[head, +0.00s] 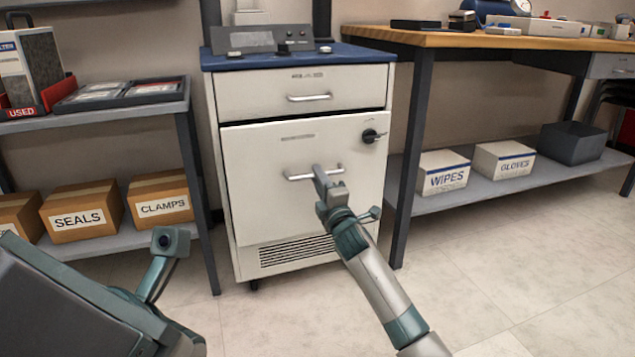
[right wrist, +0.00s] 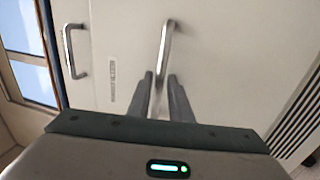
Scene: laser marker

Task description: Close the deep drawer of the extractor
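The extractor (head: 228,93) is a white cabinet with a blue top. Its deep drawer (head: 255,200) is the large lower front; it looks slightly proud of the cabinet, but how far out is hard to tell. The drawer's bar handle (head: 298,177) also shows in the right wrist view (right wrist: 166,42). My right gripper (head: 322,178) is at this handle. In the right wrist view the fingers (right wrist: 162,80) stand either side of the bar, with small gaps visible. Part of my left arm fills the lower left of the head view; its fingertips are out of frame.
A shallow drawer (head: 260,93) above looks closed; a black knob (head: 371,136) sits on the deep drawer's front. A shelf (head: 130,238) with boxes stands left, a wooden workbench (head: 440,40) right. The floor (head: 500,260) in front is clear.

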